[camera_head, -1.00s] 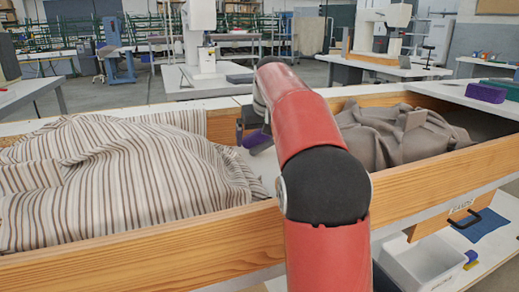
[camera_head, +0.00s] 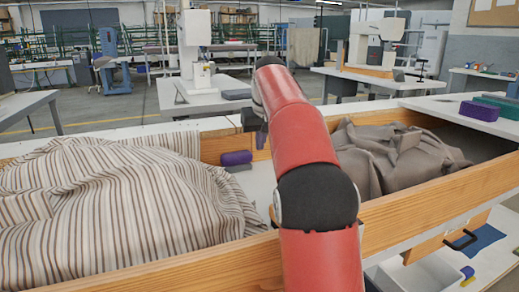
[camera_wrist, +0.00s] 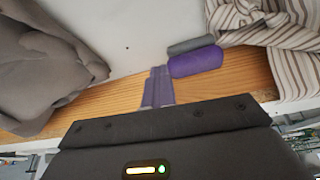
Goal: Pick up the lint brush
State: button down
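The lint brush, as I take it, is a purple roll with a grey strip beside it (camera_head: 237,158). It lies in the wooden-sided bin, between the striped cloth and the brown cloth. In the wrist view, the purple part (camera_wrist: 196,62) and grey strip lie just beyond and right of my fingertips, by the wooden wall. My gripper (camera_head: 257,135) is above the bin, right of the brush in the head view. Its narrow greyish-purple fingers (camera_wrist: 158,88) look close together with nothing between them. Whether a fingertip touches the brush is unclear.
Striped cloth (camera_head: 120,200) fills the bin's left side; brown cloth (camera_head: 395,160) is heaped on the right. Wooden walls (camera_head: 415,200) edge the bin. A purple block (camera_head: 479,111) and green block (camera_head: 500,103) sit on the ledge at right. White floor shows between the cloths.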

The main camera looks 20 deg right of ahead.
notch_tip(320, 180, up, 12)
jog(key=p, duration=0.5)
jog(key=shift+a, duration=0.45)
jog(key=c, duration=2.1)
grip_release()
jog(key=shift+c, duration=0.2)
jog(key=o, duration=1.7)
